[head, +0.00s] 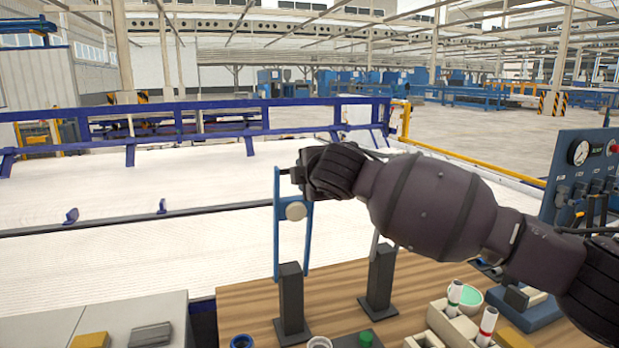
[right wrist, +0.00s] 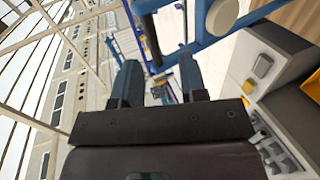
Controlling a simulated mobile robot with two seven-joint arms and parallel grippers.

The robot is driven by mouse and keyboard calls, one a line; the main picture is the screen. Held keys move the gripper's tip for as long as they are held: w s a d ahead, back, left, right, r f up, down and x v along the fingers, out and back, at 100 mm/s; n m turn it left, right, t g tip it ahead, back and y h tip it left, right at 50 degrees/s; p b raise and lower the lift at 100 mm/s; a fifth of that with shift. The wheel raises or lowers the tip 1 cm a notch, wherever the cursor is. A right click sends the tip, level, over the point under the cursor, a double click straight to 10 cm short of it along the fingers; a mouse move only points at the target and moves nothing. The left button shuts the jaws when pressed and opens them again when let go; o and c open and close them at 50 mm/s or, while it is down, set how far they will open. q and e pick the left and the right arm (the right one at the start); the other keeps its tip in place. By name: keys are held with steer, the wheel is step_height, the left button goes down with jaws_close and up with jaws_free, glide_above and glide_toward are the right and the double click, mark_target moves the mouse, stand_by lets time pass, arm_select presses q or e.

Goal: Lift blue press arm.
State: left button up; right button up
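The blue press arm (head: 276,225) stands raised as an upright blue frame with a round pale knob (head: 296,211), above dark posts (head: 290,297) on the wooden bench. My right gripper (head: 288,172) is at the top of this frame, reaching in from the right. In the right wrist view, its two fingers (right wrist: 158,72) are apart, and blue bars of the press arm (right wrist: 225,18) cross just beyond the fingertips. I cannot tell whether they touch a bar. My left gripper is not in view.
A wooden bench top (head: 240,300) lies below, with a second dark post (head: 380,280) and a beige holder (head: 460,325) with markers at the right. A blue gauge panel (head: 580,170) stands far right. Grey cabinets (head: 130,310) are at lower left. The white floor beyond is open.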

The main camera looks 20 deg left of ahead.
steer(key=shift+s+d+r, duration=0.2)
steer(key=shift+s+d, duration=0.2)
steer(key=shift+s, duration=0.05)
steer(key=shift+a, duration=0.1)
